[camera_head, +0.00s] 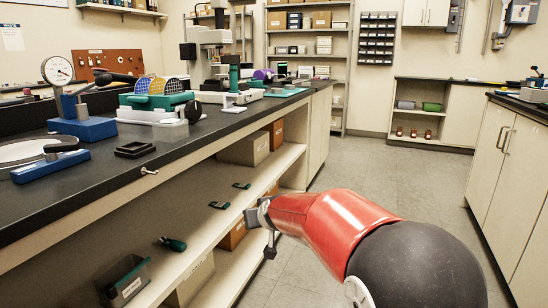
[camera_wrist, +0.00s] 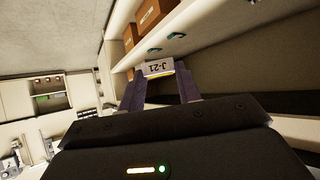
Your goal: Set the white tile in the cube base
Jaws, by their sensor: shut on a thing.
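My gripper (camera_wrist: 160,75) is shut on a small pale piece marked J-21, which I take for the white tile (camera_wrist: 158,67). Its lettering is upside down in the wrist view, and a thin yellow strip shows along its edge. In the head view my gripper (camera_head: 264,222) is beside the bench's lower shelves, below the worktop; the tile is not clear there. A low black square piece with a recess (camera_head: 135,149) lies on the worktop near its front edge. It may be the cube base, but I cannot be sure.
The black worktop (camera_head: 100,190) holds a blue dial gauge stand (camera_head: 82,125), a pale block (camera_head: 170,130) and a teal fixture (camera_head: 155,100). Cartons (camera_head: 243,148), dark handles (camera_head: 220,205) and a labelled bin (camera_head: 124,282) are on the shelves below. The aisle floor (camera_head: 370,170) is clear.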

